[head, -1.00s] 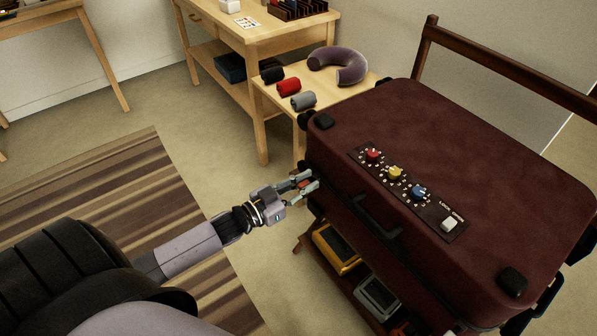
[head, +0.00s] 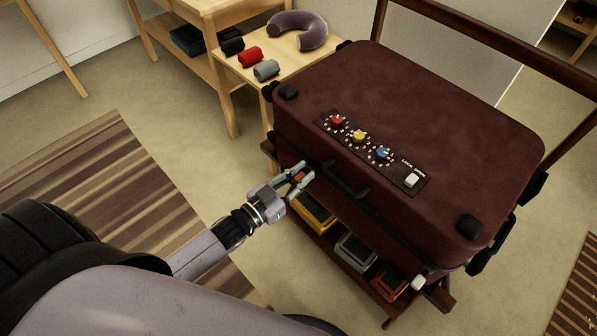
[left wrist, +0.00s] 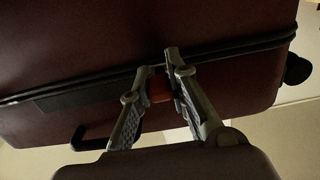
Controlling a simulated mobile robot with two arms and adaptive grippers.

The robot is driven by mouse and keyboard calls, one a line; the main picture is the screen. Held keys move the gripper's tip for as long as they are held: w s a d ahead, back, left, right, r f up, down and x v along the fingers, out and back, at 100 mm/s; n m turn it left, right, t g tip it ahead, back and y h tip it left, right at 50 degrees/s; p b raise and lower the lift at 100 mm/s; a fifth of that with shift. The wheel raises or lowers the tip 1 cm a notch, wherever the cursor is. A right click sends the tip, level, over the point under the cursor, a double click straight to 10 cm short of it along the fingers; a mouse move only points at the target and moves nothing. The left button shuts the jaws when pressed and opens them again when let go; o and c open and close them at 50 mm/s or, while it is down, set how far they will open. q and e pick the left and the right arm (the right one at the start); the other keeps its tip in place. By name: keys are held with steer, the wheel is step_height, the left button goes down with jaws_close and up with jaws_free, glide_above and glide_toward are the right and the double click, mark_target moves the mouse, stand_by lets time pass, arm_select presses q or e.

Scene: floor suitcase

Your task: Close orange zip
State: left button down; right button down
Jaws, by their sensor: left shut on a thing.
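The dark red suitcase (head: 440,110) lies flat on a wooden rack, its lid down. The orange zip pull (head: 297,178) is at the suitcase's front side, left of the black handle (head: 345,182). My left gripper (head: 303,172) is shut on it, fingers pointing at the seam. In the left wrist view the zip pull (left wrist: 160,88) shows as a red-orange block between the fingertips (left wrist: 160,75), at the black zip seam (left wrist: 90,88). The fingers partly hide the pull. My right gripper is in neither view.
The lid has red, yellow and blue knobs (head: 359,136) and a white switch (head: 411,180). A small whitish piece (head: 418,283) sits at the near right corner. Yellow, grey and orange boxes (head: 357,250) fill the shelf below. A small table (head: 300,62) stands behind left.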

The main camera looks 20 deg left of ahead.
arm_select(q)
steer(key=shift+s+d+f, duration=0.15)
steer(key=shift+d+f, duration=0.05)
steer(key=shift+d, duration=0.05)
steer(key=c, duration=1.6)
jaws_free()
steer(key=shift+c, duration=0.2)
steer(key=shift+o, duration=0.6)
steer(key=shift+r, duration=0.1)
steer(key=v, duration=1.2)
steer(key=shift+a, duration=0.1)
